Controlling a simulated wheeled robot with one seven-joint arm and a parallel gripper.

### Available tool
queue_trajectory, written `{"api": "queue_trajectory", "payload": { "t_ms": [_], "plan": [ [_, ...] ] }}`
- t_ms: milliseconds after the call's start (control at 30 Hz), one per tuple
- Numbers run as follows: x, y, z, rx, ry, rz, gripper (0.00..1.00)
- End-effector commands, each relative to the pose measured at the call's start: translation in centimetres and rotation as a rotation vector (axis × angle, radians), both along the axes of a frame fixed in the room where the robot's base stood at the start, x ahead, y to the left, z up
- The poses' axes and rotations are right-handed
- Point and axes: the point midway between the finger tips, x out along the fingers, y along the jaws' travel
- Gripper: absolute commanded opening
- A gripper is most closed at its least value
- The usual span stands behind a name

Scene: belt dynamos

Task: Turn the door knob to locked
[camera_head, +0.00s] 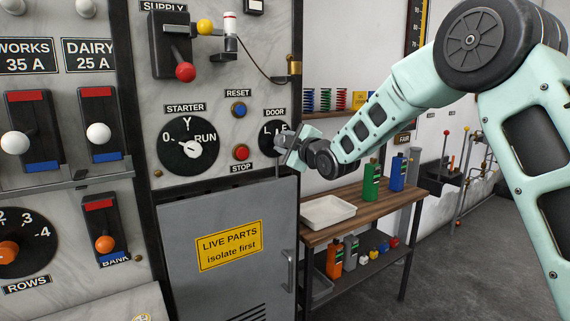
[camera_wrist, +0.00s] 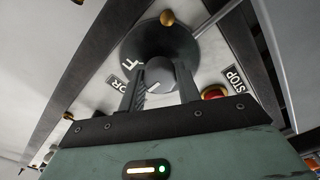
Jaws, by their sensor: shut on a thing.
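The DOOR knob's black dial (camera_head: 264,141) is on the marble panel in the head view, under its DOOR label. An L shows at its left; my gripper (camera_head: 285,147) covers much of the rest. In the wrist view the round dark grey knob (camera_wrist: 161,74) stands between the two fingers of my gripper (camera_wrist: 161,88). My gripper is shut on it, one finger on each side. A short pale line shows on the knob's near side, and an F shows on the dial. The exact setting of the knob is hard to read.
The red STOP button (camera_head: 241,152) and blue RESET button (camera_head: 239,109) sit just left of the dial. The STARTER dial (camera_head: 188,147) is further left. A grey cabinet door (camera_head: 228,250) with a yellow sign is below. A wooden bench (camera_head: 345,211) with a white tray stands right.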

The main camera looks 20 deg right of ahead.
Motion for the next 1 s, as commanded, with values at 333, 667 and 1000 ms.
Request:
{"api": "queue_trajectory", "payload": {
  "t_ms": [333,667,1000],
  "plan": [
    [-0.02,-0.01,-0.93,-0.314,-0.104,-0.001,0.11],
    [0.0,-0.04,-0.59,-0.576,-0.189,-0.002,0.11],
    [0.04,-0.11,-0.3,-0.732,-0.236,-0.002,0.11]
  ]
}}
